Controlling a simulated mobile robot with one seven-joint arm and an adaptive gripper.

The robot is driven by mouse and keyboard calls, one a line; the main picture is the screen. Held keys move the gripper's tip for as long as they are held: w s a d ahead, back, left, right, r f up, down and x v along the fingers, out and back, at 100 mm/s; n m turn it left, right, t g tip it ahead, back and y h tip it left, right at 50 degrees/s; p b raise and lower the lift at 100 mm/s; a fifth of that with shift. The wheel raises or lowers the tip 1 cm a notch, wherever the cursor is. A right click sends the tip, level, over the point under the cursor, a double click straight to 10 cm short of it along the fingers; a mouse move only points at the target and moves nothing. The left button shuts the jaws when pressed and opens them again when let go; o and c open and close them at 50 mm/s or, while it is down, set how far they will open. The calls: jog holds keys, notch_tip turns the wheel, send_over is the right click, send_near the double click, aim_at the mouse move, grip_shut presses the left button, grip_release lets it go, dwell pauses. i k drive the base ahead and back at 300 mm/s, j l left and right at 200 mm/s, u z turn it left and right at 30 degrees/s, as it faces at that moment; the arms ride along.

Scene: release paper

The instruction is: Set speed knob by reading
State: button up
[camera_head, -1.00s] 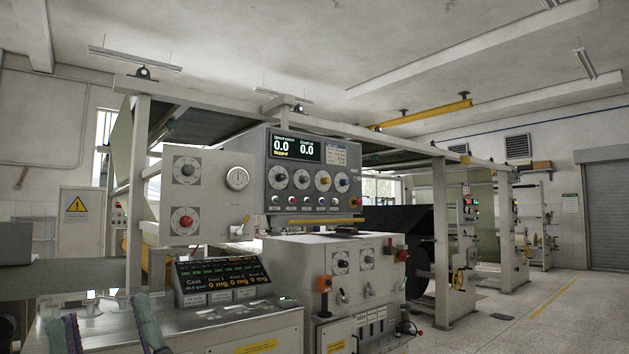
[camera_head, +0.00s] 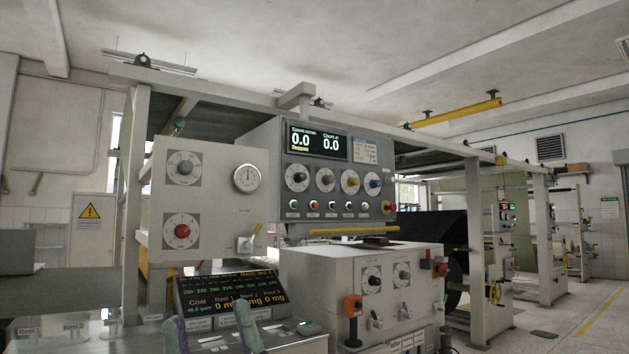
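The control panel (camera_head: 277,215) has a dark display (camera_head: 318,143) that reads speed 0.0 and count 0.0, with "Stopped" in yellow. My gripper (camera_head: 211,318) shows at the bottom as two greenish-purple fingers, spread apart and empty. It is below and left of the knobs, in front of the lower screen.
The lower screen (camera_head: 228,292) shows coat and reel readings, partly hidden by my gripper. The left panel has a black knob (camera_head: 184,168), a red knob (camera_head: 182,231) and a round gauge (camera_head: 247,178). A lower cabinet (camera_head: 345,265) stands out in front with an orange-topped part (camera_head: 352,306).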

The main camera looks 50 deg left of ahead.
aim_at(297, 177)
jog(key=i+j, duration=0.2)
jog(key=j, duration=0.2)
jog(key=i+j, duration=0.15)
jog(key=j, duration=0.2)
jog(key=i+j+z, duration=0.1)
jog(key=j, duration=0.3)
jog(key=i, duration=0.1)
